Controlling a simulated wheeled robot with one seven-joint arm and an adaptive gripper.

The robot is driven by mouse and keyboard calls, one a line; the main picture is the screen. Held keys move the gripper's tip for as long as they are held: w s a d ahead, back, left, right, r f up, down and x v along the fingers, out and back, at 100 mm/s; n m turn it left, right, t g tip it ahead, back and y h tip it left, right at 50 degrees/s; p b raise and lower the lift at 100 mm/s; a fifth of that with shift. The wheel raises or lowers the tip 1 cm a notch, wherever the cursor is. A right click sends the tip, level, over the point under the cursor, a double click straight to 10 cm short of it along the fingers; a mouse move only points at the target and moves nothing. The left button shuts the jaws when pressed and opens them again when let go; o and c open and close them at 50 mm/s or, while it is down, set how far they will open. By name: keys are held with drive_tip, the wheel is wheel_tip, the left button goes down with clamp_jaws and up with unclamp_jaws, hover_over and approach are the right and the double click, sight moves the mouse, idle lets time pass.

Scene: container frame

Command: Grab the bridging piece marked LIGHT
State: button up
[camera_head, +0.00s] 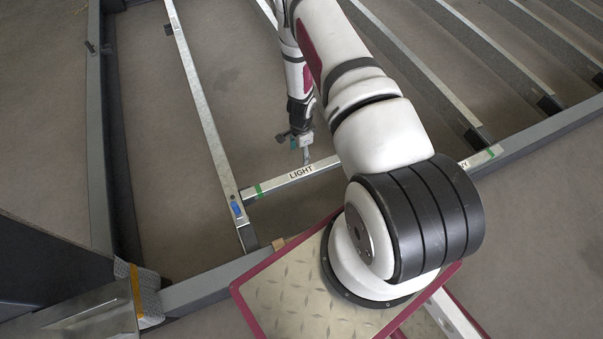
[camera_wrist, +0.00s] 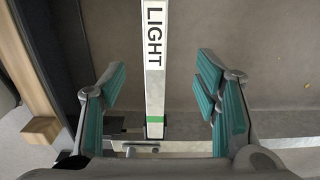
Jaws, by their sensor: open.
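The bridging piece marked LIGHT (camera_head: 285,182) is a pale metal bar with black lettering and a green band near its left end. It spans from a long frame beam to behind my arm, which hides its right part. In the wrist view the bar (camera_wrist: 154,85) runs upright down the middle, with its label at the top and the green band lower down.
A long beam (camera_head: 203,110) with a blue part (camera_head: 236,208) meets the bar's left end. Another bar end with a green band (camera_head: 490,153) shows right of my arm. Several parallel beams (camera_head: 500,60) lie at upper right. A wooden block (camera_wrist: 40,131) is left of my fingers.

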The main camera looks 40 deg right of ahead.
drive_tip(key=b, duration=0.3)
approach(301, 172)
drive_tip(key=f, duration=0.5)
drive_tip(key=shift+w+d, duration=0.1)
drive_tip(key=shift+d, duration=0.15)
drive_tip(key=shift+s+a+f+b, duration=0.15)
drive_tip(key=shift+f+b, duration=0.35)
drive_tip(key=shift+f, duration=0.9)
drive_tip(key=shift+s+a+f+b, duration=0.1)
drive_tip(key=shift+f+b, duration=0.4)
drive_tip(key=shift+f, duration=0.9)
clamp_jaws()
